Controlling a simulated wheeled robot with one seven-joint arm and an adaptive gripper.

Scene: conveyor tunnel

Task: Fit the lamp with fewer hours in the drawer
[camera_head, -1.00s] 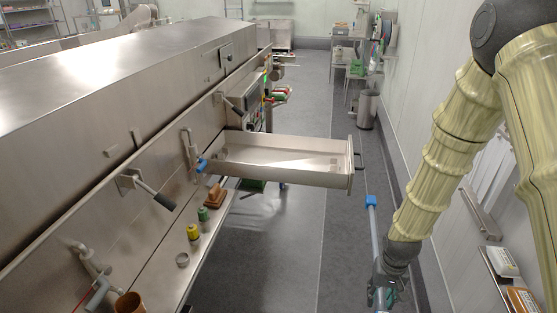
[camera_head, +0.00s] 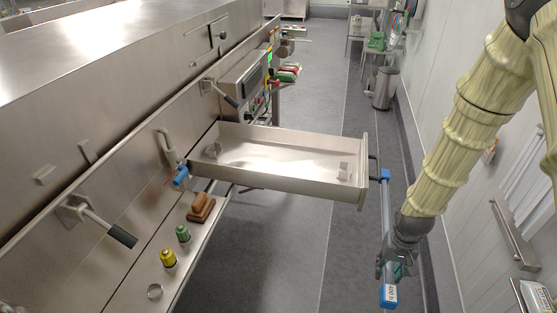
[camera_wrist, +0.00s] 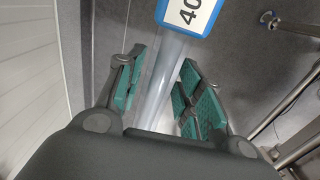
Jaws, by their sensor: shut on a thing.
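A lamp, a pale tube (camera_head: 386,215) with blue end caps, is in my gripper (camera_head: 396,268), to the right of the drawer's front. A second lamp cannot be made out.
The steel machine (camera_head: 110,90) fills the left, with black-gripped levers (camera_head: 108,228) and a blue-ended fitting (camera_head: 181,176) near the drawer. A ledge holds a brown block (camera_head: 201,208) and green and yellow jars (camera_head: 168,258). A bin (camera_head: 384,88) stands behind. Floor is clear beyond the drawer.

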